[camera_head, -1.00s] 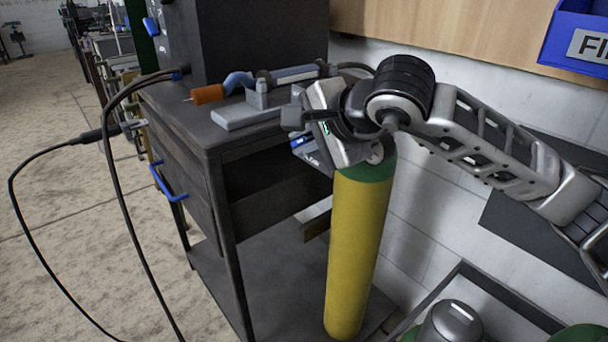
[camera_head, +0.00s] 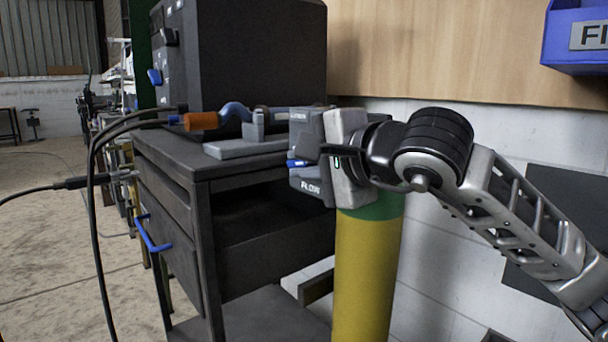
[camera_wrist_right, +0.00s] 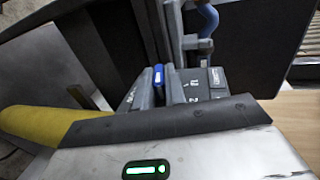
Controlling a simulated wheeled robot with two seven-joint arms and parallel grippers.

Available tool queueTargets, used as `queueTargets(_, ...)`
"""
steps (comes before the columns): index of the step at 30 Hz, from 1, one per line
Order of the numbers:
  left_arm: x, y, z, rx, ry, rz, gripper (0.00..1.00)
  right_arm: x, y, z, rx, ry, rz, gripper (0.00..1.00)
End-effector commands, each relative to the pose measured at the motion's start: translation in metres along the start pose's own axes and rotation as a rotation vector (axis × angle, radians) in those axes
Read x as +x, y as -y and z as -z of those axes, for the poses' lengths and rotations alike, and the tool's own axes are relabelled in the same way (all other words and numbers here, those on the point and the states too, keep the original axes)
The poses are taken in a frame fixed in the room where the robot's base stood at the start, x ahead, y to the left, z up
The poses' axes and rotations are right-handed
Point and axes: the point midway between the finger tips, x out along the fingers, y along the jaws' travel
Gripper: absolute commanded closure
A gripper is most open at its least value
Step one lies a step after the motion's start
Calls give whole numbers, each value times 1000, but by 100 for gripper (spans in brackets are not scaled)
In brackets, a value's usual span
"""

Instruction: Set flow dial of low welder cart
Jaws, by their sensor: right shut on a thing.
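The low welder cart (camera_head: 178,150) is a dark cabinet with an open shelf, and a yellow gas cylinder (camera_head: 362,280) with a green top stands at its right side. A grey regulator block marked FLOW (camera_head: 312,187) sits at the cylinder's top. My right gripper (camera_head: 302,163) reaches it from the right and is shut on the flow dial. Blue of the dial (camera_wrist_right: 158,74) shows between the grey fingers in the right wrist view; most of the dial is hidden, so its setting cannot be read. My left gripper is not in view.
Black cables (camera_head: 92,180) hang at the left. A blue bin (camera_head: 578,40) is on the wooden wall panel at upper right. Open floor lies left.

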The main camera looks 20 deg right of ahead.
Motion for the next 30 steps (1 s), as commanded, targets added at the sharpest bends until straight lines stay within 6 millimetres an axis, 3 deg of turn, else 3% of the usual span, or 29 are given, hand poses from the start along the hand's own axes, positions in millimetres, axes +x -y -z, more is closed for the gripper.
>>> queueTargets(10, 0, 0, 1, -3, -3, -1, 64, 0, 0, 0, -1, -2, 0, 100)
queueTargets(11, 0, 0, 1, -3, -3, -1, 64, 0, 0, 0, -1, -2, 0, 82)
queueTargets(13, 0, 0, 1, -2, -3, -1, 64, 0, 0, 0, -1, -2, 0, 66)
queueTargets(23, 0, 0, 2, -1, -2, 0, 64, -1, 3, 0, 0, -1, 2, 66)
queueTargets(30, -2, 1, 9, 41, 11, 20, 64, -14, 41, -3, -4, 1, 10, 66)
